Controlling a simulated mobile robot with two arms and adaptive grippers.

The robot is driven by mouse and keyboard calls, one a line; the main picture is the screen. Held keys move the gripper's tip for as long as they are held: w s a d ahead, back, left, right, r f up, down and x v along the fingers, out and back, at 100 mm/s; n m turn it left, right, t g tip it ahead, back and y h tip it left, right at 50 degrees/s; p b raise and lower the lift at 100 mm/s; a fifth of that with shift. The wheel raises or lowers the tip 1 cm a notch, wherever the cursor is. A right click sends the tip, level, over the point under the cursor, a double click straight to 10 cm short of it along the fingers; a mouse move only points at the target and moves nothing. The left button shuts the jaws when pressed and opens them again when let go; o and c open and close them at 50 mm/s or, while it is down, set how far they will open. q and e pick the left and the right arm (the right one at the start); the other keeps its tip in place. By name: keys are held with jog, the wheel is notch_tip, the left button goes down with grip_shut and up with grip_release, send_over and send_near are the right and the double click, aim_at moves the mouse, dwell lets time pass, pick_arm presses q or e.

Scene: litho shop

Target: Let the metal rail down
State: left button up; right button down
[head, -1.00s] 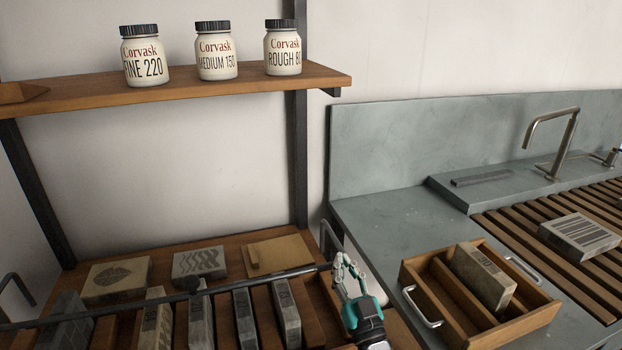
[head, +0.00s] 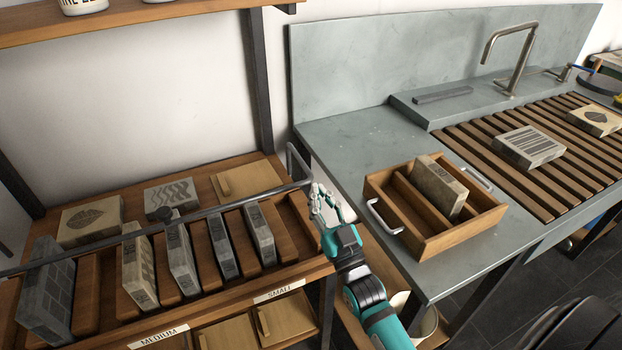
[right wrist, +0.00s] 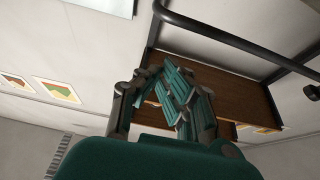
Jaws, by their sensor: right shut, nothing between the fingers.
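The metal rail (head: 215,209) is a dark round bar running across the front of the rack, above the row of upright stones. Its right end bends back into an arm (head: 295,161) at the rack's right side. My right gripper (head: 318,197) is at the rail's right end, just below and right of the bend. Its fingers are shut and empty; whether they touch the rail I cannot tell. In the right wrist view the shut fingers (right wrist: 178,85) lie below the rail (right wrist: 225,38), with a gap showing between. My left gripper is not in view.
Several stones stand in the rack's slots (head: 190,285), and two patterned stones lie behind them. To the right, a wooden caddy (head: 455,240) holding a stone stands on the grey counter (head: 345,135). A shelf (head: 130,18) hangs above the rack.

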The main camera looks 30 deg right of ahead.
jog(key=v, duration=0.3)
jog(key=shift+s+f, duration=0.15)
dwell(0.5)
